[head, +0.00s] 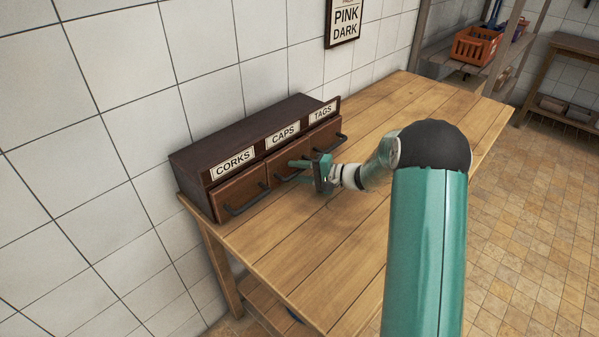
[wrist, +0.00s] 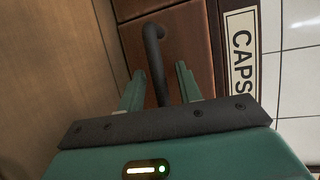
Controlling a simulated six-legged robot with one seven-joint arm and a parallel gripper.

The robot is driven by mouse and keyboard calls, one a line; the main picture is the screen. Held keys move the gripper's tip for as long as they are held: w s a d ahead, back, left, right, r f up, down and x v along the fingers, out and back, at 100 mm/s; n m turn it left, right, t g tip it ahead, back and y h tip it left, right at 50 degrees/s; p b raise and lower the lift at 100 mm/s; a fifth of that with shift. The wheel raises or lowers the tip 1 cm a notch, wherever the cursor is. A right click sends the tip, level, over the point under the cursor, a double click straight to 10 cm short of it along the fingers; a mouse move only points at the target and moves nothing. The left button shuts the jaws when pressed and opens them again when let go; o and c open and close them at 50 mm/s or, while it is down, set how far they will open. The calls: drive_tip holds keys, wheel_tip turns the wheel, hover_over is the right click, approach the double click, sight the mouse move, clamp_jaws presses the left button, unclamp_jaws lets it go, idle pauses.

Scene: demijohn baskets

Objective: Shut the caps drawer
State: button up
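The caps drawer (head: 284,162) is the middle one of three brown wooden drawers in a dark cabinet (head: 235,137) on the table. Its label (head: 282,136) reads CAPS, and the label also shows in the wrist view (wrist: 241,65). How far the drawer stands out is hard to tell. My gripper (head: 298,165) is at the drawer's front. In the wrist view its two green fingers (wrist: 158,78) are apart, one on each side of the dark bar handle (wrist: 154,45), with gaps visible. The fingers partly hide the handle in the head view.
The corks drawer (head: 238,188) is to the left and the tags drawer (head: 322,138) to the right, each with a dark bar handle. The wooden table (head: 385,110) is otherwise bare. A tiled wall (head: 215,60) rises behind. An orange crate (head: 474,46) sits on a far shelf.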

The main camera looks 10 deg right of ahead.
drive_tip(key=v, duration=1.4)
drive_tip(key=shift+r, duration=0.1)
drive_tip(key=shift+a, duration=0.15)
drive_tip(key=s+a+r+n+g+h, duration=0.55)
drive_tip(key=s+a+r, duration=0.35)
drive_tip(key=s+a, duration=0.45)
drive_tip(key=s+r+n+t+h, duration=0.1)
drive_tip(key=s+h, duration=0.3)
drive_tip(key=s, duration=0.4)
drive_tip(key=s+d+r+n+t+h, duration=0.1)
drive_tip(key=s+r+h, duration=0.3)
drive_tip(key=s, duration=0.5)
drive_tip(key=shift+d, duration=0.25)
